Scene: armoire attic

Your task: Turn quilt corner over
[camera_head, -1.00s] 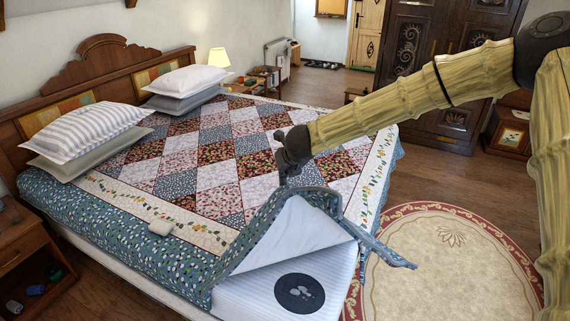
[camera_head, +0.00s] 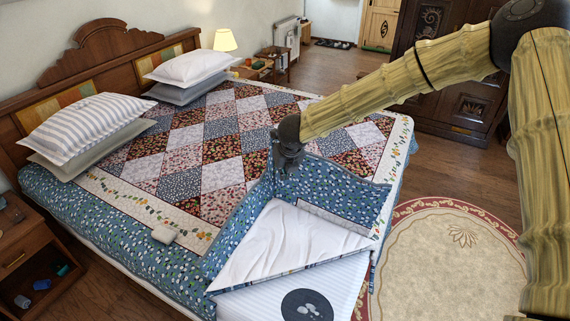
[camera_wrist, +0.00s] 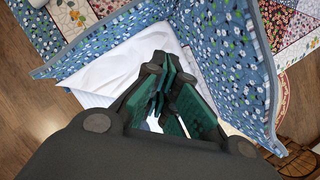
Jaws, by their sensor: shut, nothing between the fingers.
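The patchwork quilt (camera_head: 220,150) with a blue flowered border covers the bed. Its near corner is lifted off the mattress. A blue flowered flap (camera_head: 335,190) stands up beside and below my gripper (camera_head: 287,166), and white cloth (camera_head: 295,240) lies in folds in front of it. My gripper is shut, with its tips at the raised cloth's upper edge. In the wrist view the fingers (camera_wrist: 163,98) are close together over the white cloth, with the blue flap (camera_wrist: 225,50) rising around them. The striped mattress (camera_head: 260,300) shows at the corner, with a dark round patch (camera_head: 307,305).
Pillows (camera_head: 85,125) lie at the headboard. A nightstand (camera_head: 35,250) stands at the left. A round rug (camera_head: 455,260) covers the floor right of the bed. A dark wardrobe (camera_head: 440,100) stands behind.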

